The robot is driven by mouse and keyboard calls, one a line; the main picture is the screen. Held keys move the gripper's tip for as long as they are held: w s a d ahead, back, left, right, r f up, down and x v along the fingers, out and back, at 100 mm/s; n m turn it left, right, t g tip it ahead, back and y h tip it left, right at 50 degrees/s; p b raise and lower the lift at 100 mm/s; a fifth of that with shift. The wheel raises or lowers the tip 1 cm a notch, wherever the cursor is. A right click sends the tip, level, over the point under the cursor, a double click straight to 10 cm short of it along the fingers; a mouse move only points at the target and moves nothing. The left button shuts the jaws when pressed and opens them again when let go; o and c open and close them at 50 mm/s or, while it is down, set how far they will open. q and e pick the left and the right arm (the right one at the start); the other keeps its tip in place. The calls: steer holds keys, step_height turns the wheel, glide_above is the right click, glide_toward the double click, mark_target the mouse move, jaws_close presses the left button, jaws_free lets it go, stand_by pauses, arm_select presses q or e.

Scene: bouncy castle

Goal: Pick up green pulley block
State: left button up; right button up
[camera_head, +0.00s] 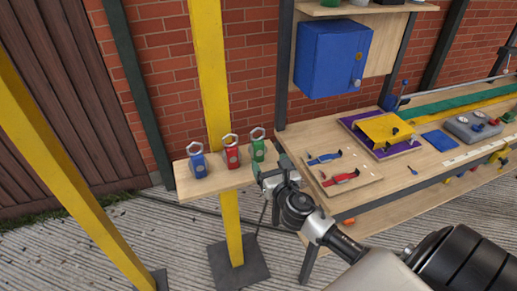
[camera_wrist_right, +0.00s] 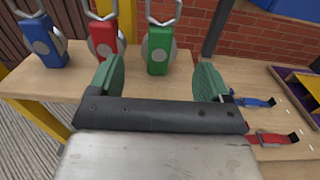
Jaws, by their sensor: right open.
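The green pulley block (camera_head: 258,149) stands upright at the right end of a small wooden shelf (camera_head: 216,184), with a metal hook ring on top. It also shows in the right wrist view (camera_wrist_right: 158,48), beyond the fingers and roughly between them. My right gripper (camera_head: 265,172) is at the shelf's right end, in front of the green block and apart from it. In the right wrist view its two green-padded fingers (camera_wrist_right: 160,80) are spread with nothing between them. My left gripper is not in view.
A red pulley block (camera_head: 231,156) and a blue one (camera_head: 198,164) stand left of the green block. A yellow post (camera_head: 212,80) rises behind the shelf. A workbench (camera_head: 375,187) with tools and a blue cabinet (camera_head: 332,57) are to the right.

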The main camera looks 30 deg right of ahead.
mark_target(260, 144)
steer(key=x, duration=0.4)
steer(key=shift+w+a+r+p, duration=0.15)
steer(key=shift+p, duration=0.15)
steer(key=shift+w, duration=0.55)
steer(key=x, duration=0.3)
steer(key=p+x, duration=0.1)
steer(key=shift+w+d+r, duration=0.15)
steer(key=shift+d+r, duration=0.05)
steer(key=shift+d, duration=0.15)
steer(key=shift+w, duration=0.3)
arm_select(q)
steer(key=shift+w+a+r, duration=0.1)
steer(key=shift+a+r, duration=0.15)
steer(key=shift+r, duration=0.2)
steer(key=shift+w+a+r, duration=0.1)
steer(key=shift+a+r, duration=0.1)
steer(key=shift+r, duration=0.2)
arm_select(e)
steer(key=shift+s, duration=0.1)
steer(key=shift+c, duration=0.3)
steer(key=shift+c, duration=1.2)
steer(key=c, duration=0.9)
